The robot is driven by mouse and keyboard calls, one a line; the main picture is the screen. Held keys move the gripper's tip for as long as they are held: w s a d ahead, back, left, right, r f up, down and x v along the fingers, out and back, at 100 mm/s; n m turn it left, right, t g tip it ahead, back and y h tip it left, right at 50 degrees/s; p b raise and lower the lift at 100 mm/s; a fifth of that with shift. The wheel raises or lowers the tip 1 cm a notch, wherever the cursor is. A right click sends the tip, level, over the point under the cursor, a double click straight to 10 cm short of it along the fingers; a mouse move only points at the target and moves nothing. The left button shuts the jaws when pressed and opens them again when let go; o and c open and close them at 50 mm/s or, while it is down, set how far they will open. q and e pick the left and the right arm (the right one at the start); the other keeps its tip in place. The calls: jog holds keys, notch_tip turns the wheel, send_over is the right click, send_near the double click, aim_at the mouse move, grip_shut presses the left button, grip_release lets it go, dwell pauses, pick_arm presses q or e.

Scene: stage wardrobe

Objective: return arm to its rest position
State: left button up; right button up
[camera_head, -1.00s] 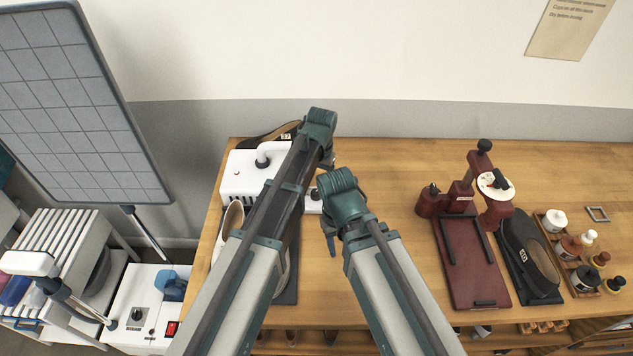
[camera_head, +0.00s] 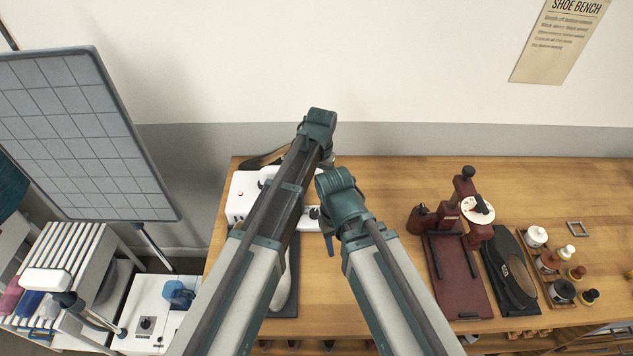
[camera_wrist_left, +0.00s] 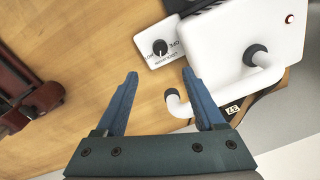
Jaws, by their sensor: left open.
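My left arm (camera_head: 290,190) reaches in from the lower left of the head view, over the white machine on the bench; its fingers are hidden there. The white machine (camera_wrist_left: 235,40), with a bent white tube and a dial box (camera_wrist_left: 158,48), lies just beyond the right finger. My right arm (camera_head: 375,250) comes in from the lower right, with its end over the bench. A blue part shows below its end, but its jaws cannot be made out.
A gridded panel (camera_head: 80,140) stands at left above a slatted rack (camera_head: 50,265).

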pick_arm(q)
jog(key=s+a+f+b, duration=0.3)
jog(key=s, duration=0.7)
jog(key=s+a+f+b, duration=0.3)
jog(key=s, duration=0.8)
jog(key=shift+a+y, duration=0.15)
jog(key=shift+y, duration=0.15)
